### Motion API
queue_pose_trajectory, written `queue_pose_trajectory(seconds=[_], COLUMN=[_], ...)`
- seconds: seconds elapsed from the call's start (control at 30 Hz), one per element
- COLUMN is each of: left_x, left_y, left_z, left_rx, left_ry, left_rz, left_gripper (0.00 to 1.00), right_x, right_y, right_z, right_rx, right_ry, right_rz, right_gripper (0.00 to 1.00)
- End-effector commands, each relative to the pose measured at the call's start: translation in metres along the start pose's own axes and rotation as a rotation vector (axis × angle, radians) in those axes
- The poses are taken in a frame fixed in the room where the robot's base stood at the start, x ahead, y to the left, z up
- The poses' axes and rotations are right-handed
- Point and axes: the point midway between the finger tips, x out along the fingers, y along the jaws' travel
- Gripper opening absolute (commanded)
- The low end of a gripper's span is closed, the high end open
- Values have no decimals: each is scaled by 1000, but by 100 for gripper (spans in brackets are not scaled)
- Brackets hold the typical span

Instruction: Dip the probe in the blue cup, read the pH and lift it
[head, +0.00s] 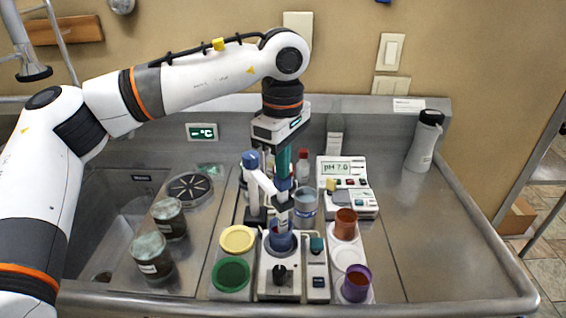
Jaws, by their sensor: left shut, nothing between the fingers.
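The blue cup (281,241) stands on a white stirrer base (279,287) with a black knob, at the middle front of the bench. A slim probe (283,204) hangs upright over it beside a white and blue stand (254,186); its lower end meets the cup's mouth, and I cannot tell how deep it reaches. My left gripper (283,184) points straight down above the cup, shut and empty, at the top of the probe; whether it touches is unclear. The white pH meter (347,181) behind right shows "pH 7.0". My right gripper is out of view.
Yellow (238,239) and green (230,274) lids lie left of the stirrer. A brown cup (345,223) and purple cup (356,283) stand right. Two dark jars (152,257) are near the sink. A bottle (424,141) stands back right; the right counter is clear.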

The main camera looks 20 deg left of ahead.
Motion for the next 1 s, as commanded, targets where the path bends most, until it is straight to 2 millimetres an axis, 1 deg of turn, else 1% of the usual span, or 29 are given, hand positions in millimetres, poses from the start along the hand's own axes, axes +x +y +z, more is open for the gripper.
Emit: queue_pose_trajectory(seconds=[0.67, 0.87, 1.0], left_x=[22, 17, 7], left_y=[0, 0, 0], left_z=[0, 0, 0], left_rx=[0, 0, 0], left_ry=[0, 0, 0], left_rz=[1, 0, 0], left_gripper=[0, 0, 0], right_x=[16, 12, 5], right_y=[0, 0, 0], right_z=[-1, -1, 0], right_rx=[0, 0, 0], right_ry=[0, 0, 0], right_rz=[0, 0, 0], right_gripper=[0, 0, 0])
